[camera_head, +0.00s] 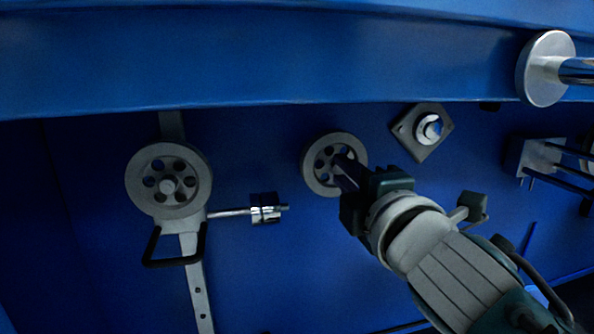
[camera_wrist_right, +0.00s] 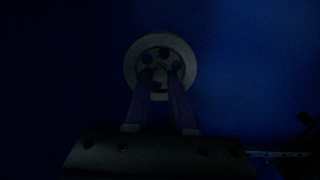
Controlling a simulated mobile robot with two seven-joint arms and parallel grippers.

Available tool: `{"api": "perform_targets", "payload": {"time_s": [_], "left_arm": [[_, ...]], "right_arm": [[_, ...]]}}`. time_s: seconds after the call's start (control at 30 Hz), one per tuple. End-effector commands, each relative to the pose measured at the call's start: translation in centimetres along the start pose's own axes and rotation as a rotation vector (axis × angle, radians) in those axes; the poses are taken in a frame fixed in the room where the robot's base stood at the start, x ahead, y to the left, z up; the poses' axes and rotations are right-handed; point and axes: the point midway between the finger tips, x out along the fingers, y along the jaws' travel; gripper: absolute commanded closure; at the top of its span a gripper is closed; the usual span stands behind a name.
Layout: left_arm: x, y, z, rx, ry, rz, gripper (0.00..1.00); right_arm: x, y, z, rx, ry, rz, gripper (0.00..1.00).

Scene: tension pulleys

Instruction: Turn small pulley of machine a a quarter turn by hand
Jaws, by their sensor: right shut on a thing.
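The small pulley (camera_head: 311,168) is a grey wheel with round holes, mounted on the blue wall of the machine near the middle of the head view. My right gripper (camera_head: 343,163) reaches it from the lower right, with its fingers at the pulley's face. In the dark right wrist view the pulley (camera_wrist_right: 132,64) faces me and the two fingers (camera_wrist_right: 160,76) of my right gripper are shut on its centre, at the hub. The exact contact is hard to see in the dark. My left gripper is not in view.
A larger holed pulley (camera_head: 137,187) on an arm with a black handle (camera_head: 175,262) is at the left. A short rod with a metal cylinder (camera_head: 265,209) lies between the pulleys. A square flange bearing (camera_head: 408,130) sits upper right. A blue beam (camera_head: 250,60) crosses the top.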

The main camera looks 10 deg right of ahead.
Motion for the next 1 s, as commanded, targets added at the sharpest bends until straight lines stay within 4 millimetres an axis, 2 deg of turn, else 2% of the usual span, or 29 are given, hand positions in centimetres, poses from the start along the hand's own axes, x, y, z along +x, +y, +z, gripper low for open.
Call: {"api": "perform_targets", "payload": {"time_s": [0.6, 1.0], "left_arm": [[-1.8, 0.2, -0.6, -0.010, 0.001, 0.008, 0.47], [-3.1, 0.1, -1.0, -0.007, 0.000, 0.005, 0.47]], "right_arm": [[0.0, 0.2, 0.0, 0.585, -0.001, -0.001, 1.00], [0.0, 0.1, 0.0, 0.892, 0.000, -0.001, 1.00]]}}
